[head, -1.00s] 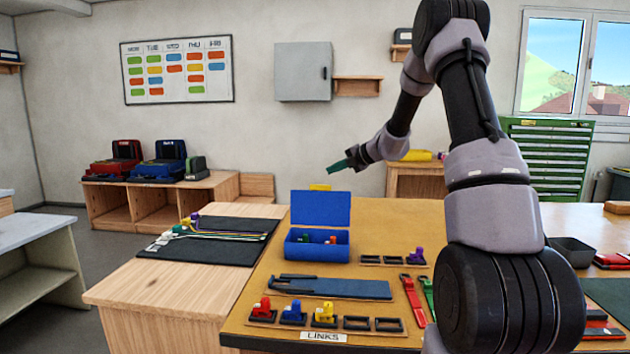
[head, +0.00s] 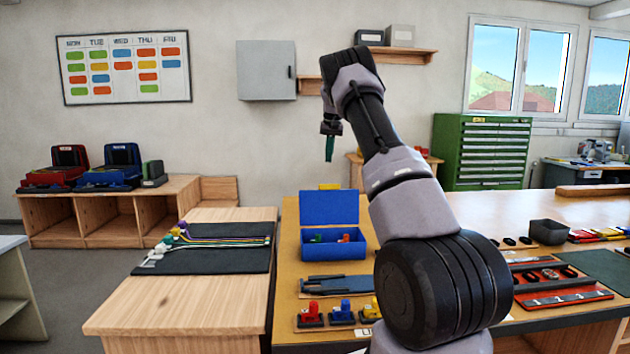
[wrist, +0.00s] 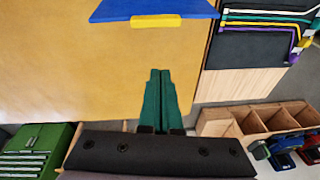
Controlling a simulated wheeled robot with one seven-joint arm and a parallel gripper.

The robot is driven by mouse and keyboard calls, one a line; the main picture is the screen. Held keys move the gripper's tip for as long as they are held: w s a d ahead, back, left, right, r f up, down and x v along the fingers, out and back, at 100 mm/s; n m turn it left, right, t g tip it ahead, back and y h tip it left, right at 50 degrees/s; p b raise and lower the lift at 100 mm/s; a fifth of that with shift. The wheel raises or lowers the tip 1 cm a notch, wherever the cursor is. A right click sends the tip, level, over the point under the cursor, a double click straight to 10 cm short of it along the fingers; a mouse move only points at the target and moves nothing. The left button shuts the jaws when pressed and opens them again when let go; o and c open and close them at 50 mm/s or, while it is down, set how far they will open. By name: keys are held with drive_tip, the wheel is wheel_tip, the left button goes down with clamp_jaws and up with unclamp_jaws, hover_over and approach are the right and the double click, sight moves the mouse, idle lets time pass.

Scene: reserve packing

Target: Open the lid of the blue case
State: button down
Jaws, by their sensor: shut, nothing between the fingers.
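The blue case (head: 333,246) stands on the yellow-brown bench top. Its lid (head: 329,208) stands upright at the back, so the case is open. A red piece and a green piece show inside. The lid (wrist: 150,8) also shows at the top of the wrist view, with a yellow tab (wrist: 156,21) on its edge. My gripper (head: 329,150) points down in the air, beyond the case and above its height. In the wrist view its green fingers (wrist: 160,78) are together with nothing between them, apart from the lid.
A dark mat (head: 215,247) with coloured cables lies left of the case. A blue tray (head: 336,283) and small red, blue and yellow pieces lie in front. A grey bin (head: 548,232) stands at right. The bench around the lid is bare in the wrist view.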

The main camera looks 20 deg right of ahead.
wheel_tip(320, 180, down, 9)
drive_tip(key=s+n, duration=0.1)
drive_tip(key=shift+s+a+r+h, duration=0.2)
drive_tip(key=shift+s+h, duration=0.1)
drive_tip(key=shift+s, duration=0.05)
idle(0.4)
drive_tip(key=s, duration=0.2)
drive_tip(key=s+a, duration=0.1)
drive_tip(key=shift+s+r, duration=0.2)
drive_tip(key=shift+s, duration=0.2)
